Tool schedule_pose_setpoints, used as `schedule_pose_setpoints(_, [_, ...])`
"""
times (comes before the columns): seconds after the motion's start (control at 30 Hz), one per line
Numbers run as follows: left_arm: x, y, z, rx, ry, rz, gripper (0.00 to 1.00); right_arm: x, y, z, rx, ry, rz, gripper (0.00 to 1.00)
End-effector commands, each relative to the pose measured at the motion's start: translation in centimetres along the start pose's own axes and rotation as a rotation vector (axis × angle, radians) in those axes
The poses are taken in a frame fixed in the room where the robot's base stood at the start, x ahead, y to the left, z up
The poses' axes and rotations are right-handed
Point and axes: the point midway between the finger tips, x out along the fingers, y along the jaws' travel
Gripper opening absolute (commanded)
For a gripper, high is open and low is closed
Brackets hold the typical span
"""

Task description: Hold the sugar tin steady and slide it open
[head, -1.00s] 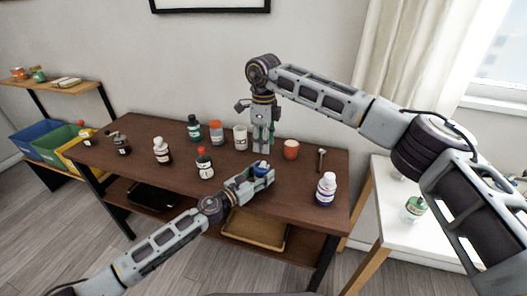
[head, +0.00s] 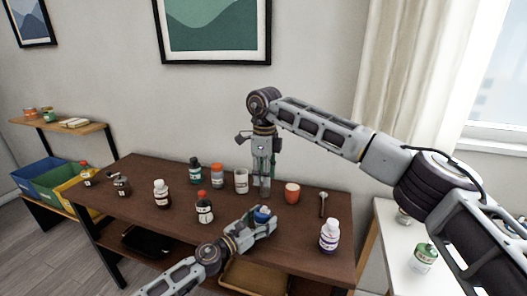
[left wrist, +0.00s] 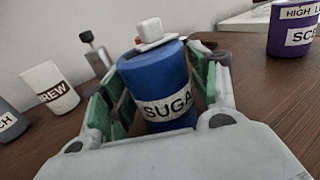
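The sugar tin is a blue cylinder with a label reading "SUGA" and a small white piece with a red part on top. It stands upright in the left wrist view (left wrist: 155,82) and shows small in the head view (head: 263,214). My left gripper (head: 262,222) has its green-padded fingers close against both sides of the tin; the lower contact is partly hidden. My right gripper (head: 264,188) points down behind the tin, apart from it, near the beige cup and red mug. Whether its fingers are open or shut is not clear.
Several bottles stand at the left on the brown table (head: 150,226).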

Motion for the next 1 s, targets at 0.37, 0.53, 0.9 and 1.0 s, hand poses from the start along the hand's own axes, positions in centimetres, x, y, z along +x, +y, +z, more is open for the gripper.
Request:
schedule_pose_setpoints(0.37, [0.0, 0.0, 0.0, 0.0, 0.0, 0.0, 0.75, 0.0, 0.0, 0.0, 0.0, 0.0, 0.0, 0.38])
schedule_pose_setpoints(0.53, [-0.3, 0.0, 0.0, 0.0, 0.0, 0.0, 0.75, 0.0, 0.0, 0.0, 0.0, 0.0, 0.0, 0.38])
schedule_pose_setpoints(0.9, [-2.9, 0.0, -0.1, -0.001, 0.002, 0.001, 0.75, 0.0, 0.0, 0.0, 0.0, 0.0, 0.0, 0.38])
schedule_pose_setpoints(1.0, [-3.7, 0.0, -0.1, -0.001, 0.001, 0.001, 0.75, 0.0, 0.0, 0.0, 0.0, 0.0, 0.0, 0.38])
